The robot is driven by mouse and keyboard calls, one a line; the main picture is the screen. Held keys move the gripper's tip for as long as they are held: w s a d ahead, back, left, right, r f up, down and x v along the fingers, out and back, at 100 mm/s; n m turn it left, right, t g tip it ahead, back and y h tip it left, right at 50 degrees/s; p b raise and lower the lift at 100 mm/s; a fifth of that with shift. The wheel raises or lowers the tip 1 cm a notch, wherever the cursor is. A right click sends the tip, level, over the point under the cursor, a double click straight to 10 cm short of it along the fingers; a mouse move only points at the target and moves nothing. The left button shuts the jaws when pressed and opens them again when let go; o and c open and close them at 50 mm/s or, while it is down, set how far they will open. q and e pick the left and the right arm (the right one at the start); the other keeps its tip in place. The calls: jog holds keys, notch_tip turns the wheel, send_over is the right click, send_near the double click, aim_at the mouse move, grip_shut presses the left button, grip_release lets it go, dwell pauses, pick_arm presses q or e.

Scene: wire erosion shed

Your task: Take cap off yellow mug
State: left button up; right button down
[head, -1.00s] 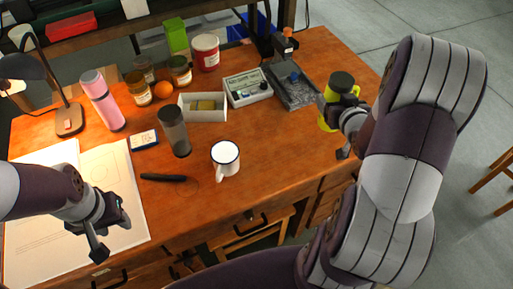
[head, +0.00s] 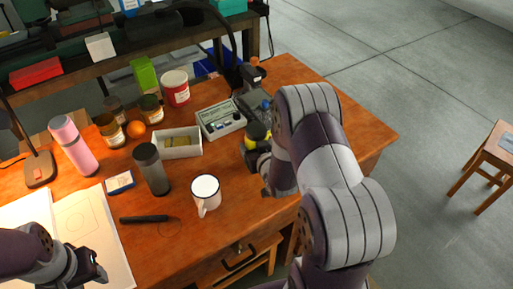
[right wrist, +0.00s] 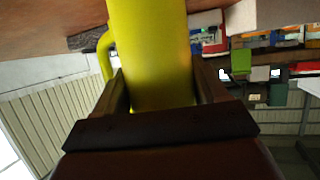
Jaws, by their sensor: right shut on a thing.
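The yellow mug (head: 249,143) is near the right side of the desk in the head view, mostly hidden by my right arm. Its dark cap (head: 257,131) is on top. My right gripper is shut on the mug; its fingers (right wrist: 162,92) stand on both sides of the yellow body (right wrist: 150,50) in the right wrist view, with the handle (right wrist: 104,52) to the left. The cap is not visible in the right wrist view. My left gripper (head: 94,272) is at the lower left, empty and apparently open, partly cut off by the frame.
A white mug (head: 205,192), a grey tumbler (head: 152,168), a white tray (head: 175,151) and a meter (head: 219,118) stand left of the yellow mug. A black pen-like item (head: 144,219) lies in front. The desk (head: 345,125) is clear at the right.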

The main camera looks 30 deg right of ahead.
jog(key=shift+f, duration=0.15)
jog(key=shift+c, duration=0.2)
grip_release()
jog(key=shift+f, duration=0.1)
